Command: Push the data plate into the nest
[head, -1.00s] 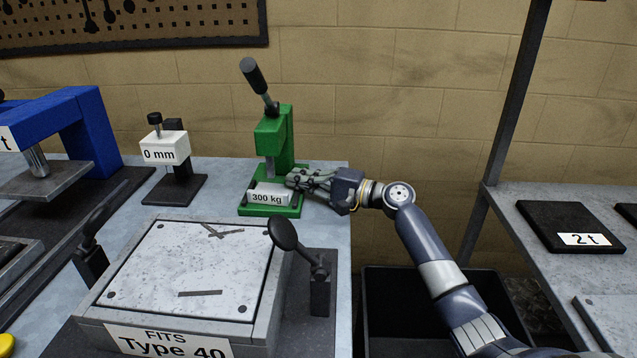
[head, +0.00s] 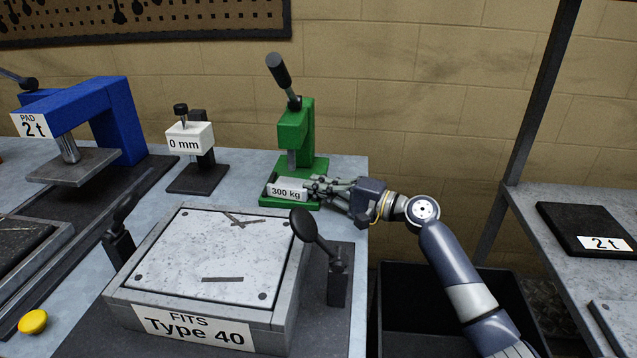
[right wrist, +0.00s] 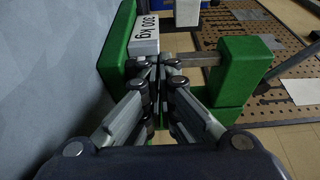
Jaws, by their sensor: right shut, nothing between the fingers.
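The data plate, a light block marked "300 kg" (head: 286,191), lies on the base of the green press (head: 294,135). In the right wrist view the plate (right wrist: 145,30) sits beside the green side wall (right wrist: 114,45) of the nest. My right gripper (head: 316,187) is shut and empty, its tips at the plate's right end. In the right wrist view the closed fingertips (right wrist: 160,64) are right at the plate's near end; I cannot tell whether they touch it. How fully the plate is seated is hidden. My left gripper is not in view.
A gauge marked "0 mm" (head: 190,138) and a blue press (head: 118,118) stand to the left. A grey "Type 40" fixture (head: 280,318) with black clamps is in front. A black bin (head: 405,315) lies below right, and a shelf holds a "2t" plate (head: 580,225).

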